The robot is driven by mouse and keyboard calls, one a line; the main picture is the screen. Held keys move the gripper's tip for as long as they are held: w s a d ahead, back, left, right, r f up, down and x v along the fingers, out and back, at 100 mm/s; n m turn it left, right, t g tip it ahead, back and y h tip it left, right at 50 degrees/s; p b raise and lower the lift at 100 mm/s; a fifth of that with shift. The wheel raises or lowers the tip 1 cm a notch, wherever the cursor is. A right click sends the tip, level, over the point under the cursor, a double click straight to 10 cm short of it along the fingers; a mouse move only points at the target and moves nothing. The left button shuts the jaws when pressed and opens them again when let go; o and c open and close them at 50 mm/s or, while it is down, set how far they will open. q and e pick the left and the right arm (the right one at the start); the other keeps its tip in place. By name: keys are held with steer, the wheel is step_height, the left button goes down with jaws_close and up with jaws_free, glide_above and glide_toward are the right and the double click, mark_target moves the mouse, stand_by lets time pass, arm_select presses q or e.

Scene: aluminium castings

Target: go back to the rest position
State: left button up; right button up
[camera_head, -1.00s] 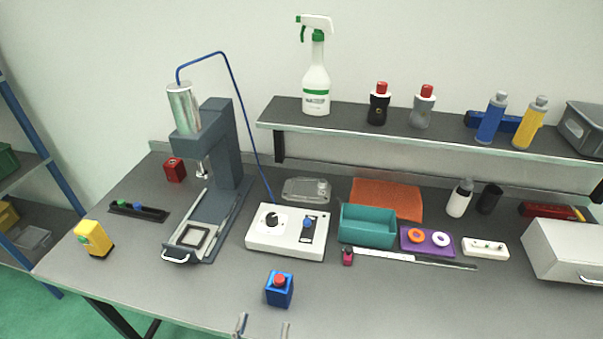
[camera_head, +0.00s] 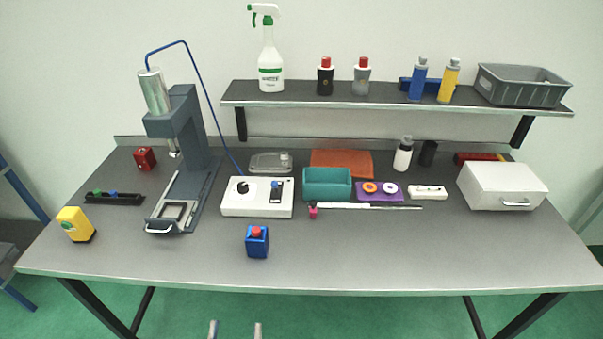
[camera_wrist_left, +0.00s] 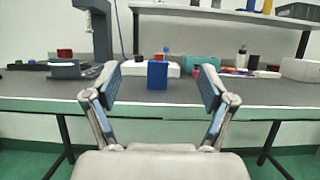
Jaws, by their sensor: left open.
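My left gripper (camera_head: 235,330) shows at the bottom edge of the head view, only its two fingertips in sight, below and in front of the table's front edge. In the left wrist view its fingers (camera_wrist_left: 161,92) are spread wide with nothing between them. A blue block with a red top (camera_head: 257,242) stands on the table near the front edge. It also shows in the left wrist view (camera_wrist_left: 157,75), beyond the fingers and apart from them. My right gripper is in neither view.
The grey table (camera_head: 350,262) holds a press (camera_head: 180,150), a white control box (camera_head: 257,197), a teal bin (camera_head: 327,184), a white case (camera_head: 502,187) and a yellow block (camera_head: 75,224). A shelf (camera_head: 390,101) with bottles runs behind. The front right of the table is clear.

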arm_select(q)
step_height(320, 180, down, 31)
steer(key=n+g+p, duration=0.5)
steer(key=n+g, duration=0.6)
steer(key=n, duration=0.8)
steer(key=s+a+f+n+g+p, duration=0.1)
steer(key=s+a+f+n+g, duration=0.3)
steer(key=s+f+n, duration=0.3)
steer(key=s+a+f+n+g+p, duration=0.2)
steer(key=s+a+f+n+g, duration=0.2)
steer(key=s+f, duration=0.8)
steer(key=f+n+g, duration=0.1)
steer(key=n+g, duration=0.1)
steer(key=n, duration=0.2)
steer(key=shift+f+y, duration=0.3)
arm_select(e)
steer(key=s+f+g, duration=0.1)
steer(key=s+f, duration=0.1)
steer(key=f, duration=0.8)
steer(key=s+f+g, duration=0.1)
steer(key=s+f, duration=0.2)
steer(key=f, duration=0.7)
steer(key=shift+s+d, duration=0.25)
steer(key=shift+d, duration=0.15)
